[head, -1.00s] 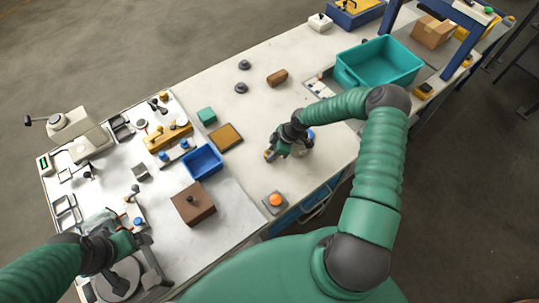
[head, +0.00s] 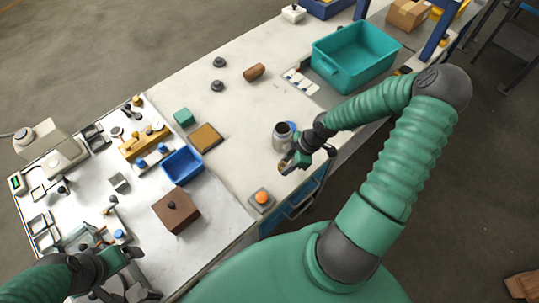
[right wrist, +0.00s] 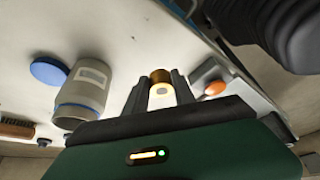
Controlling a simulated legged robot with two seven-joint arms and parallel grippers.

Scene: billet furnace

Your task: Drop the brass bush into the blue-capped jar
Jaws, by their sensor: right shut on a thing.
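The jar (head: 281,140), pale with a dark open mouth, stands upright on the bench in the head view. It also shows in the right wrist view (right wrist: 88,85), left of my fingers. Its blue cap (right wrist: 48,71) lies off it on the bench; part of the cap shows behind the jar in the head view (head: 292,125). My right gripper (head: 290,166) is shut on the brass bush (right wrist: 160,77), on the near side of the jar and apart from it. My left gripper (head: 137,272) is at the lower left; its fingertips are unclear.
An orange button (head: 262,197) on a grey base is near the bench's front edge. A blue bin (head: 183,167), a brown block (head: 176,210) and a tan pad (head: 206,138) lie left. A teal crate (head: 354,53) stands behind my right arm.

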